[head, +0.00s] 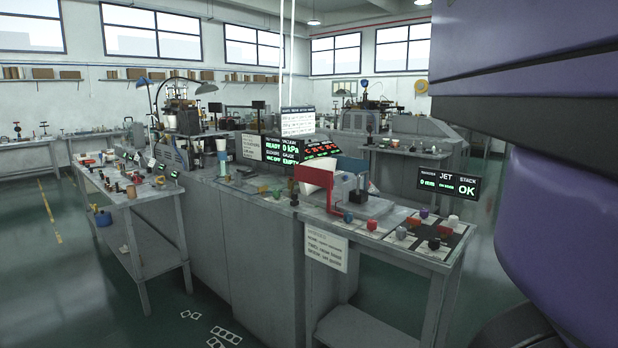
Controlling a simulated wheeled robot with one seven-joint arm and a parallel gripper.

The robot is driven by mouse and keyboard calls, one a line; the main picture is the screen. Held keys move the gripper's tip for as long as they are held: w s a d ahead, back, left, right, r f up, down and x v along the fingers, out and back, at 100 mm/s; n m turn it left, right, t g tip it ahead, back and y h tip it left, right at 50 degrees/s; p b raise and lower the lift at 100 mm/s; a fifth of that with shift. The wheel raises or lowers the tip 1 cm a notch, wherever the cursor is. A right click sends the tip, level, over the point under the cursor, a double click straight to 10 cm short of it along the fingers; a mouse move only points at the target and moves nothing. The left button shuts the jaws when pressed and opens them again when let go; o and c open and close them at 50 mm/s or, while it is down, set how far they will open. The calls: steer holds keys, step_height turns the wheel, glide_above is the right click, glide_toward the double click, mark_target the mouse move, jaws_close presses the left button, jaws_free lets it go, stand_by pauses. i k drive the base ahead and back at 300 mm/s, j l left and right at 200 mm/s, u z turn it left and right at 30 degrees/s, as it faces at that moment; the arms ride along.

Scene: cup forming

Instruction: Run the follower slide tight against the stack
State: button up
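A red bracket-like part (316,176) stands on the machine's front bench, beside a pale stack-like bundle (320,164). A clear, bluish block-shaped guard or magazine (348,190) stands just right of the red part. I cannot tell which of these parts is the follower slide, or whether it touches the stack. My gripper is not in view; only a purple and dark part of my own body fills the right side.
Coloured knobs (402,232) and small parts crowd the bench's right end. A hanging notice (326,248) is on its front. A side table (118,198) with small items stands at left. Dark displays (285,150) read "READY" and "EMPTY".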

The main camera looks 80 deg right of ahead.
mark_target(351, 192)
steer(key=z, duration=1.75)
